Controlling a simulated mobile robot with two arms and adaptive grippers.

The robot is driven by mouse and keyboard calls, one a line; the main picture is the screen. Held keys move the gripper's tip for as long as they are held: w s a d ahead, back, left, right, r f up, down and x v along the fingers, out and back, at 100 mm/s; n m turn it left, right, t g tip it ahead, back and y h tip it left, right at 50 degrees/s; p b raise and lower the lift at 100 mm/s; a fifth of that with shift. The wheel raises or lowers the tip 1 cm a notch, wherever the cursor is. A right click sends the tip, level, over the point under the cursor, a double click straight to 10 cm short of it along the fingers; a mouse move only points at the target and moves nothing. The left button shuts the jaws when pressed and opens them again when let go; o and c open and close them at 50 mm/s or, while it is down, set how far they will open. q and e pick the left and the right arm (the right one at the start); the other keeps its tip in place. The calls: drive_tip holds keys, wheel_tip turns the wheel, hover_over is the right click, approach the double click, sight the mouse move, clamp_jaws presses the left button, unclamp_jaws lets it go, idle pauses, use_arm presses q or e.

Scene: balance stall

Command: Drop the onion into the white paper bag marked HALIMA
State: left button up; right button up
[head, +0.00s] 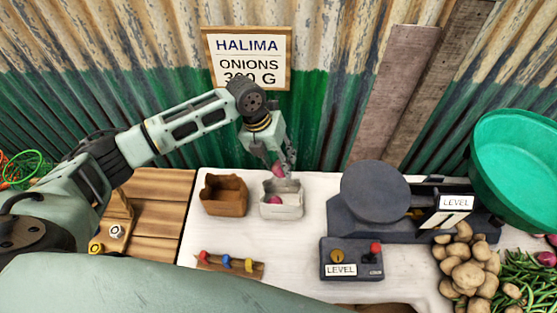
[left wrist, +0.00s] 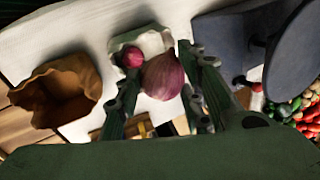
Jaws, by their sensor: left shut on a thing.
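My left gripper (head: 283,165) is shut on a purple onion (head: 277,169) and holds it just above the white paper bag (head: 284,210). In the left wrist view, the held onion (left wrist: 163,77) sits between the two fingers and covers part of the white bag (left wrist: 152,42). A smaller-looking purple onion (head: 273,200) lies inside the bag, also seen in the left wrist view (left wrist: 131,57). The bag stands open and upright on the white tabletop. No name is readable on the bag. My right gripper is not in view.
A brown paper bag (head: 223,196) stands close left of the white bag. A dark scale (head: 376,192) stands to its right. A wall sign (head: 248,58) reads HALIMA ONIONS; its weight is partly covered. A peg rack (head: 230,264) and LEVEL box (head: 351,259) lie in front.

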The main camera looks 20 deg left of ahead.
sight(279, 169)
use_arm(q)
drive_tip(key=shift+f+b, duration=0.95)
drive_tip(key=shift+f, duration=0.65)
drive_tip(key=o, duration=1.2)
drive_tip(key=shift+o, duration=0.2)
drive_tip(key=shift+r, duration=0.2)
drive_tip(key=v, duration=1.1)
drive_tip(key=shift+a+r, duration=0.2)
drive_tip(key=shift+r, duration=0.15)
